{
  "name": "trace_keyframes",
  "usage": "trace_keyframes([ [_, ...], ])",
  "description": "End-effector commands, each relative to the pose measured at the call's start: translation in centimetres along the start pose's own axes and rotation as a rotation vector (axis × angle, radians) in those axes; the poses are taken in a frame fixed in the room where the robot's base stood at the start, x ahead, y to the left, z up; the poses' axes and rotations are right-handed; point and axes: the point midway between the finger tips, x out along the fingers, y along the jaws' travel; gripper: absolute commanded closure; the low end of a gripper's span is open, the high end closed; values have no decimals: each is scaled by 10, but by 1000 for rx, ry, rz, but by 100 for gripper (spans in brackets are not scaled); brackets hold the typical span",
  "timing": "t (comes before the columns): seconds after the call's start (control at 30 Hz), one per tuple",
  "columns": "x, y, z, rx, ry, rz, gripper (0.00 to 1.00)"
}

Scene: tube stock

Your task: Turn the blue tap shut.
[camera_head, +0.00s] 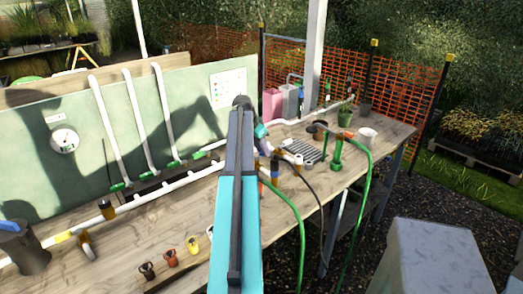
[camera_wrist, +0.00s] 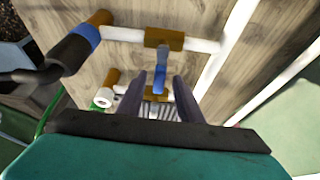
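The blue tap's lever (camera_wrist: 160,80) shows in the wrist view. It hangs from a brass valve body (camera_wrist: 164,37) on a white pipe and points along the picture's vertical. My gripper (camera_wrist: 159,77) is open, with one grey finger on each side of the lever. A gap seems to show on both sides; I cannot tell whether either finger touches it. In the head view my own arm covers the tap and most of the gripper.
In the wrist view a black fitting with a blue band (camera_wrist: 88,36) stands at the upper left, and a second brass fitting (camera_wrist: 158,96) lies between the fingers. In the head view the wooden bench (camera_head: 130,245) carries white pipes, green hoses (camera_head: 300,215) and a white cup (camera_head: 367,136).

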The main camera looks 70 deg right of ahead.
Motion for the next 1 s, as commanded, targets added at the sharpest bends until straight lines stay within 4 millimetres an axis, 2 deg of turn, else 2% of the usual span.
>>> trace_keyframes([
  [0.17, -6, 0, 0, 0, 1, 0, 67],
  [0.37, -22, 0, 1, -1, 1, -1, 67],
  [1.0, -108, -1, 0, 0, 1, -2, 67],
])
